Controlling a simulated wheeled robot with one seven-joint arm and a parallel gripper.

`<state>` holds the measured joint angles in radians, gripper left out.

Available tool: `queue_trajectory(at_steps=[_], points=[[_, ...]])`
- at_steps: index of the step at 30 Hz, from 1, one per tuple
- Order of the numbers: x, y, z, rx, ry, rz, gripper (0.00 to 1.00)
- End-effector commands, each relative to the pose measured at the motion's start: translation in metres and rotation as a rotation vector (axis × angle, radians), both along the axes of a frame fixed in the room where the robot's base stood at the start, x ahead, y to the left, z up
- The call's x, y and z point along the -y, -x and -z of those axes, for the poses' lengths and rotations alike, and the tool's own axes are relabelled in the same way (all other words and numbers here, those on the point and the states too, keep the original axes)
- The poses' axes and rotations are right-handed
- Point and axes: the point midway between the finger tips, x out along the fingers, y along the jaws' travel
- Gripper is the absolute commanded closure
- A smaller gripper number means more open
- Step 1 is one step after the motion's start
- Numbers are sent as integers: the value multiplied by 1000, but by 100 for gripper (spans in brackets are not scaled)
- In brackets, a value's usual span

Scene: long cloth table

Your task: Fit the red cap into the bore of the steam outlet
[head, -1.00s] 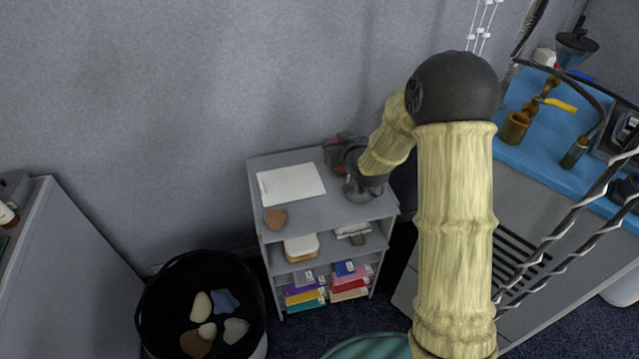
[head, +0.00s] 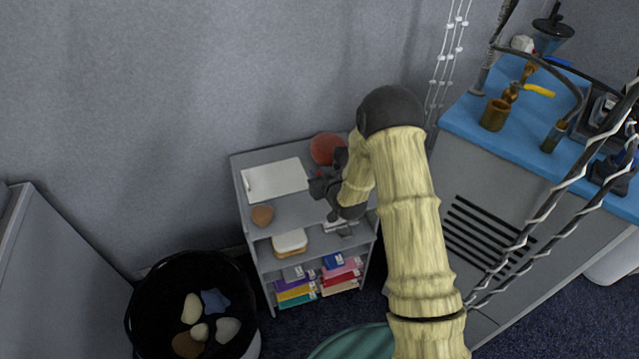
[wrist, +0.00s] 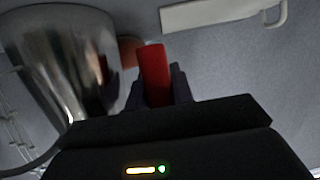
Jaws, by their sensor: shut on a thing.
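The red cap (wrist: 154,72) is a red block-like piece standing between the dark fingers of my gripper (wrist: 160,88) in the wrist view. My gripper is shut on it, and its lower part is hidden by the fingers. In the head view my gripper (head: 321,187) is above the top of the grey shelf unit, left of the blue-topped counter. On that counter stands a brass fitting (head: 495,113) with a yellow lever, apart from my gripper. It may be the steam outlet, but I cannot tell; its bore is not clear from here.
The grey shelf unit (head: 297,212) bears a white pad (head: 275,180), a reddish round dish (head: 325,147) and a brown piece (head: 262,215). A black bin (head: 150,310) stands front left. Twisted cables (head: 560,220) hang before the blue counter top (head: 462,121). A shiny metal surface (wrist: 65,55) is close in the wrist view.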

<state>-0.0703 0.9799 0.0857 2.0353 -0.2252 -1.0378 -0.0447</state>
Motion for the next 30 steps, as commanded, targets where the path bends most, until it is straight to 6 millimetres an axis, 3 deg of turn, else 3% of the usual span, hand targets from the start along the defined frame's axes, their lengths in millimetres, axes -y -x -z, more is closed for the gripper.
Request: queue_trajectory(at_steps=[5,14,26,27,30], points=[[0,0,2,-1,0,0,98],[0,1,39,-3,0,0,98],[-1,0,44,-1,0,-1,98],[-1,0,43,-1,0,-2,71],[-1,1,43,-1,0,-2,68]])
